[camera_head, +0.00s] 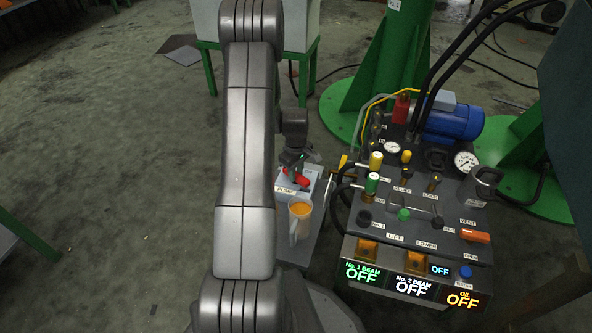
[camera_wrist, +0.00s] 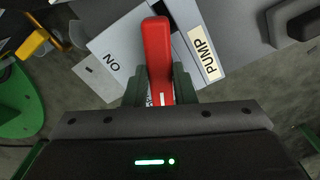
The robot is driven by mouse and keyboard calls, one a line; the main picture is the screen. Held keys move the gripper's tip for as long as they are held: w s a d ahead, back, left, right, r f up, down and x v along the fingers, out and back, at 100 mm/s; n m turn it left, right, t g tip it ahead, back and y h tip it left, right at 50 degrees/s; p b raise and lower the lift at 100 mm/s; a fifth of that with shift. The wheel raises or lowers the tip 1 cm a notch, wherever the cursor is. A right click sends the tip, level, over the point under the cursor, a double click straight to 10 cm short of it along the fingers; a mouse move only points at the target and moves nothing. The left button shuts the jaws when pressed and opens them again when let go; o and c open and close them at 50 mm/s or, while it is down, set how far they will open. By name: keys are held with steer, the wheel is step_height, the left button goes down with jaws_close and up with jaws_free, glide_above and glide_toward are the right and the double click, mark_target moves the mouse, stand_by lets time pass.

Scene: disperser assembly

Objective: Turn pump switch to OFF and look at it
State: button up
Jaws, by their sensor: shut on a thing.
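The red pump switch handle (camera_wrist: 157,45) stands out from a light grey switch box (camera_wrist: 118,40) in the wrist view. My gripper (camera_wrist: 160,86) is shut on the handle, with a dark green finger on each side of it. An "ON" label is left of the handle and a "PUMP" label (camera_wrist: 203,54) is right of it. The OFF marking is not visible. In the head view the red handle (camera_head: 303,178) shows beside my gripper (camera_head: 292,163), partly hidden by my arm, and the "PUMP" label (camera_head: 286,190) is below it.
A yellow-handled lever (camera_head: 343,161) and the control panel (camera_head: 420,215) with valves, gauges and "OFF" displays (camera_head: 413,288) lie to the right. Open floor (camera_head: 110,180) is at the left.

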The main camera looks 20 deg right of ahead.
steer(key=n, duration=0.5)
steer(key=shift+p, duration=0.3)
stand_by(0.4)
steer(key=o, duration=1)
step_height(320, 180, up, 14)
steer(key=p, duration=0.4)
steer(key=shift+f, duration=0.1)
step_height(320, 180, down, 14)
steer(key=b, duration=0.4)
